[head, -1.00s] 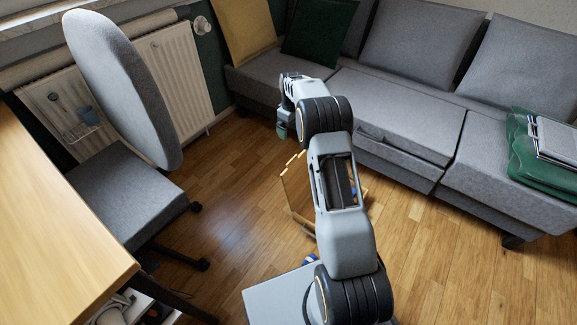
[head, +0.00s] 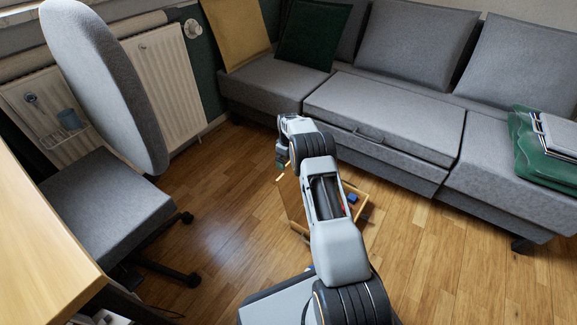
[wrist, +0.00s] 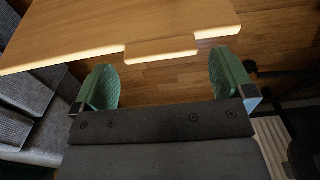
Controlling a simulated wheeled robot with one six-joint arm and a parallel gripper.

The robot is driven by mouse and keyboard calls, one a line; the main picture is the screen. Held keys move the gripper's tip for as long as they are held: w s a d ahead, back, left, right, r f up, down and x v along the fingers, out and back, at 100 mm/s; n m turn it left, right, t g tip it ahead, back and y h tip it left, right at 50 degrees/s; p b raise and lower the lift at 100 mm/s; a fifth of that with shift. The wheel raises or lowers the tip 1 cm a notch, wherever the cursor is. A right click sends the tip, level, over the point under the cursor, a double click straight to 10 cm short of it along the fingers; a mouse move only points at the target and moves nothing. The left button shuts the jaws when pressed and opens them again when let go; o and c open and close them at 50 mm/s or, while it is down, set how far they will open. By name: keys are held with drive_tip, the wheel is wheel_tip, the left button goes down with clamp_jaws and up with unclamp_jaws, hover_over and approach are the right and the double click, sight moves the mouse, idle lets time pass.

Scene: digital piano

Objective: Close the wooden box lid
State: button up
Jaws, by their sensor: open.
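The wooden box (head: 362,207) stands on the floor in front of the sofa, mostly hidden behind my arm in the head view. Its lid (head: 291,203) stands raised on the box's left side. A blue item and a red item show inside the box. In the wrist view the lid (wrist: 120,22) is a wooden panel across the top, with a small tab on its edge. My gripper (wrist: 165,80) is open, its green fingers spread apart with nothing between them. The lid edge and tab lie just beyond the fingertips. In the head view my gripper (head: 281,157) is by the lid's upper end.
The grey sofa (head: 385,118) runs along the back, with a green folded item (head: 540,145) at its right. An office chair (head: 105,195) and a wooden desk (head: 45,235) are at the left. Open wooden floor (head: 450,260) lies at the right.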

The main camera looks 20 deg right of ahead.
drive_tip(key=shift+f+b, duration=0.3)
drive_tip(key=shift+f, duration=0.9)
drive_tip(key=shift+c, duration=0.4)
